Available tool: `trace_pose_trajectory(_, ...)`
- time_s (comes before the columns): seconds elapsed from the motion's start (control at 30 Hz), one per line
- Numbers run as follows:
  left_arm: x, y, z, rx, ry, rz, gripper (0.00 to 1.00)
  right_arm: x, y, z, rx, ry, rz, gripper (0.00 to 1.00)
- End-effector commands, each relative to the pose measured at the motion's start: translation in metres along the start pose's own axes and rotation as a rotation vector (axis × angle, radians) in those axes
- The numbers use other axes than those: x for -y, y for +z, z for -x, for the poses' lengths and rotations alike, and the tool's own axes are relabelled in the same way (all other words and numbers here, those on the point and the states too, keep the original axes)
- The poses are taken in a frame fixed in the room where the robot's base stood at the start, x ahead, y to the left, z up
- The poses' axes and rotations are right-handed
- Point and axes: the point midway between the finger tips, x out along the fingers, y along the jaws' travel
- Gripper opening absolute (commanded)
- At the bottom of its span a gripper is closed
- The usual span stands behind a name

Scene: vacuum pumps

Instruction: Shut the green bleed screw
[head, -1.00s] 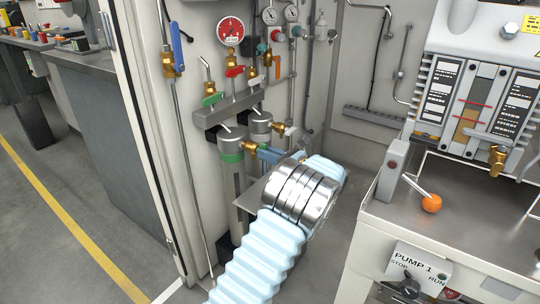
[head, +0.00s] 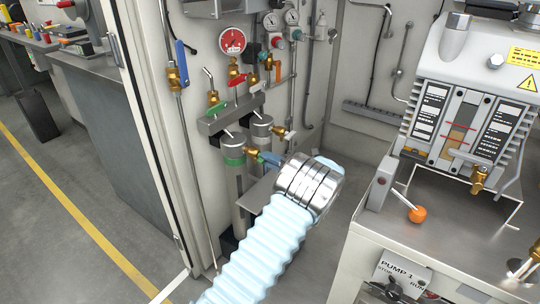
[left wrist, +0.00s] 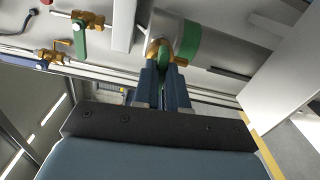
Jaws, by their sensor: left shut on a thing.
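The green bleed screw (left wrist: 166,50) shows in the left wrist view as a green tab on a brass fitting (left wrist: 153,47), at the side of a grey cylinder with a green band (left wrist: 187,43). My left gripper (left wrist: 165,72) is shut on the screw, its two blue fingers on either side of it. In the head view the gripper (head: 260,155) reaches in from the lower right of the green-banded cylinder (head: 233,152), touching the brass fitting (head: 250,152). The screw itself is hidden there by the fingers. My right gripper is not in view.
A second cylinder (head: 261,128) stands close behind. Above are a green-handled valve (head: 220,108), a red-handled valve (head: 236,81) and a red gauge (head: 232,41). A pump bench (head: 380,222) with an orange-knobbed lever (head: 417,214) stands to the right.

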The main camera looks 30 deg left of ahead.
Motion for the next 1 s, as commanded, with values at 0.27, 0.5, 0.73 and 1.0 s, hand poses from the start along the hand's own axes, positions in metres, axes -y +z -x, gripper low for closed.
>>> trace_pose_trajectory(0.27, 0.000, 0.000, 0.000, 0.002, 0.000, -0.062, 0.39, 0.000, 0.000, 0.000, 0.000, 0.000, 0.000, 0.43)
trace_pose_trajectory(0.5, 0.000, 0.000, 0.001, 0.002, 0.000, -0.061, 0.39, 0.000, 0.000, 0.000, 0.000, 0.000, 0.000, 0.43)
trace_pose_trajectory(0.73, 0.000, 0.001, 0.006, 0.003, 0.000, -0.060, 0.39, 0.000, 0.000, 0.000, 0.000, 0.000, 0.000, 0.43)
trace_pose_trajectory(1.0, 0.000, 0.001, 0.017, 0.003, 0.000, -0.061, 0.39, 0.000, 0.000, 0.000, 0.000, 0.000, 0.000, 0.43)
